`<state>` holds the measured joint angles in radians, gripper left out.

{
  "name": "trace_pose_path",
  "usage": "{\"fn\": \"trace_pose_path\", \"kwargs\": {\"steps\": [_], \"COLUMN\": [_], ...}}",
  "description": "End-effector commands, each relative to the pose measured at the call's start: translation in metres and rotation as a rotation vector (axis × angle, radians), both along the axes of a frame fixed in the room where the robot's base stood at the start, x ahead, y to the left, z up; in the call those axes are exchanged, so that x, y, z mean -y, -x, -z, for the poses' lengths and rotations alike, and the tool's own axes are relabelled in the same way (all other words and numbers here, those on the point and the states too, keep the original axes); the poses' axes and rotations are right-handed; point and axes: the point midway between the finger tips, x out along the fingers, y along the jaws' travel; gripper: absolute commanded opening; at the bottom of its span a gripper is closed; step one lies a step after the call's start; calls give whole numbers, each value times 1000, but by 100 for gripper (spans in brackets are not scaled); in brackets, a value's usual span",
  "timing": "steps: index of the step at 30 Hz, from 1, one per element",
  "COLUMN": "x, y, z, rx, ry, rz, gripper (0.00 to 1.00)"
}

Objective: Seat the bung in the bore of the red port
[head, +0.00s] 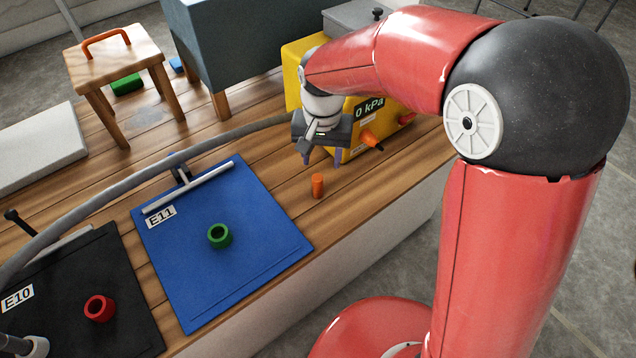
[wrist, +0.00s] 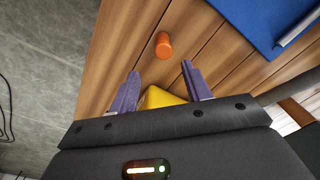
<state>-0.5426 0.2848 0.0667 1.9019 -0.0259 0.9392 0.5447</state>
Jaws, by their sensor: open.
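The bung is a small orange cylinder (head: 318,186) standing upright on the wooden bench, right of the blue panel; it also shows in the wrist view (wrist: 164,45). The red port (head: 100,308) is a short red ring with a dark bore, on the black panel marked E10 at the lower left. My gripper (head: 321,162) is open and empty, above the bench behind the bung and beside the yellow box. In the wrist view its two purple fingers (wrist: 161,82) are apart, and the bung lies beyond their tips, not between them.
A blue panel (head: 190,285) marked E11 carries a green port (head: 220,236) and a grey bar. A grey hose (head: 100,205) arches across the bench to the yellow box (head: 294,75), which reads 0 kPa. A wooden stool (head: 118,55) stands at the back left.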

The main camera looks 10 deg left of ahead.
Motion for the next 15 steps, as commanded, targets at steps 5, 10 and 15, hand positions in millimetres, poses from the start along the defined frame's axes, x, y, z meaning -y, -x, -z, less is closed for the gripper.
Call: {"fn": "trace_pose_path", "kwargs": {"steps": [5, 10, 15], "x": [-11, -10, -8], "y": [0, 2, 8], "z": [19, 38, 62], "rx": [-17, -17, -18], "ry": [9, 9, 10], "rz": [-2, -2, -3], "gripper": [48, 48, 48]}}
